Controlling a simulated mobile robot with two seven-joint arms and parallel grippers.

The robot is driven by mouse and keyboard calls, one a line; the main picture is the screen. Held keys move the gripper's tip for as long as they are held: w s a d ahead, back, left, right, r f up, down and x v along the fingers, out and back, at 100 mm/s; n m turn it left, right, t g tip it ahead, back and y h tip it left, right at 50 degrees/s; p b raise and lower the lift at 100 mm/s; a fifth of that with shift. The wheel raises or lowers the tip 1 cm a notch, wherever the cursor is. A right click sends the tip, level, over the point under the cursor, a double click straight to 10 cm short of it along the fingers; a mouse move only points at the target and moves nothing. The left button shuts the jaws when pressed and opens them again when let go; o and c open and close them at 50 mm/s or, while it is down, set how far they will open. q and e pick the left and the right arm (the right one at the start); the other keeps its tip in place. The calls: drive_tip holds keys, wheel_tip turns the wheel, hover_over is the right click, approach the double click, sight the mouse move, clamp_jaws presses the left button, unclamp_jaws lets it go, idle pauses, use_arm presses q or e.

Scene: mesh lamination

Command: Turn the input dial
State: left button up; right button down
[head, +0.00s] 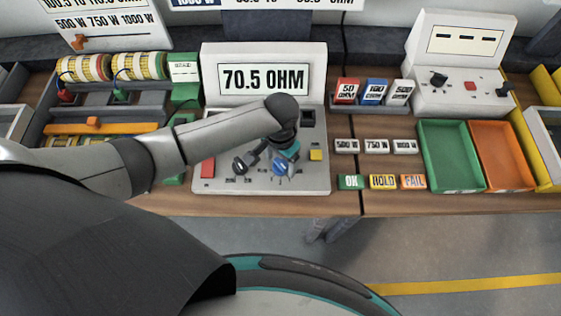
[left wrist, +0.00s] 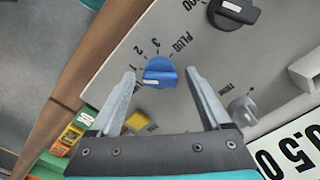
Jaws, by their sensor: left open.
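My left gripper (left wrist: 160,71) is open, with one finger on each side of the dial and a gap on both sides. In the head view my left gripper (head: 272,160) is over the panel and partly hides it. My right gripper is not in view.
A black knob (head: 240,165), a red button (head: 208,168) and a yellow button (head: 315,155) are near the dial. A grey knob (left wrist: 242,110) is close to one finger. Label blocks and green (head: 450,185) and orange bins (head: 506,185) stand right.

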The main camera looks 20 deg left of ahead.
use_arm(q)
drive_tip(key=shift+f, duration=0.4)
drive_tip(key=shift+c, duration=0.2)
clamp_jaws()
drive_tip(key=shift+r, duration=0.1)
idle(0.3)
drive_tip(key=m+p, duration=0.2)
drive_tip(key=m, duration=0.1)
drive_tip(key=shift+m, duration=0.4)
drive_tip(key=shift+m+p, duration=0.9)
drive_tip(key=shift+m, duration=1)
drive_tip(key=shift+d, duration=0.1)
